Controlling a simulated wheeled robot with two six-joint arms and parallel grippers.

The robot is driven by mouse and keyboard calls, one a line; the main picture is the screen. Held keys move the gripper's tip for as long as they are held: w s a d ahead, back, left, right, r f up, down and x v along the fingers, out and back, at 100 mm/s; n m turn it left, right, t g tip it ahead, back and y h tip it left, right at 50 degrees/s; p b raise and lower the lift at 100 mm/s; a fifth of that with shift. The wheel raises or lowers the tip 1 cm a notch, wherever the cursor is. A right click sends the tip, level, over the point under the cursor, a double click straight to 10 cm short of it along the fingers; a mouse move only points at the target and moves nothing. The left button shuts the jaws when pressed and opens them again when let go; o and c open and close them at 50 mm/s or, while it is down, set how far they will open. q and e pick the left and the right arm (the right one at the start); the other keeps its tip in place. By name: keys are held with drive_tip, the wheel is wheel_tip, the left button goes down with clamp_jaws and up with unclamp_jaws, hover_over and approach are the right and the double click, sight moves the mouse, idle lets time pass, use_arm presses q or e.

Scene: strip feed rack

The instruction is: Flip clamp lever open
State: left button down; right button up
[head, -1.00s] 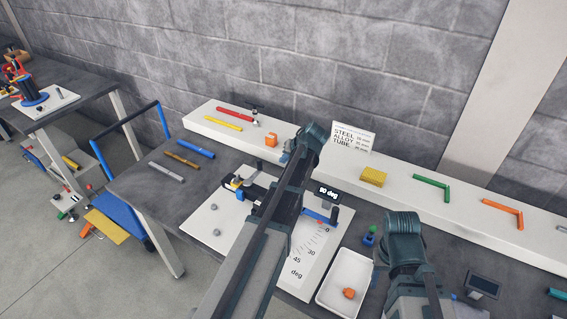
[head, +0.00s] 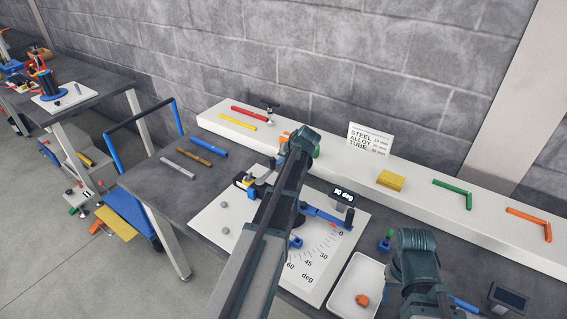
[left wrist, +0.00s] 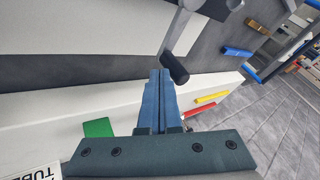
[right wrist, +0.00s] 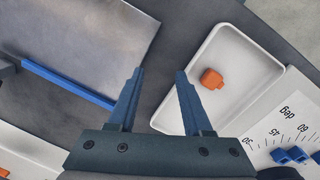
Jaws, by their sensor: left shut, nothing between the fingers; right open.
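The lever shows close up in the left wrist view as a pale metal arm with a black cylindrical grip (left wrist: 174,67). My left gripper (left wrist: 160,76) is shut and empty, its fingertips beside or just under that grip; I cannot tell whether they touch. In the head view the black and yellow clamp (head: 246,181) sits on the white bending plate (head: 208,215), partly hidden by my left arm. The left fingertips are hidden there. My right gripper (right wrist: 159,74) is open and empty, close to the white tray (right wrist: 178,104).
The tray holds an orange piece (right wrist: 212,78). Blue, brown and grey bars (head: 194,156) lie left of the plate. A long white shelf (head: 335,175) along the wall carries red, yellow, green and orange pieces.

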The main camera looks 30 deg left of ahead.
use_arm(q)
drive_tip(key=shift+w+a, duration=0.1)
drive_tip(key=shift+w, duration=0.05)
drive_tip(key=a+n+g, duration=0.1)
drive_tip(key=w+a+n, duration=0.1)
drive_tip(key=shift+n+g, duration=0.3)
drive_tip(key=shift+g, duration=0.1)
drive_tip(key=shift+w+a+n+g+y, duration=0.15)
drive_tip(key=shift+a+n+g+y, duration=0.15)
drive_tip(key=shift+a+n+g, duration=0.55)
drive_tip(key=a+n+g, duration=0.1)
drive_tip(key=n, duration=0.2)
drive_tip(key=shift+a, duration=0.4)
drive_tip(key=shift+s+a+n+g, duration=0.2)
drive_tip(key=shift+a+n+g, duration=0.1)
drive_tip(key=shift+n+g, duration=0.05)
drive_tip(key=shift+s+a, duration=0.35)
drive_tip(key=shift+a, duration=0.35)
drive_tip(key=shift+s+a, duration=0.35)
drive_tip(key=shift+a, duration=0.45)
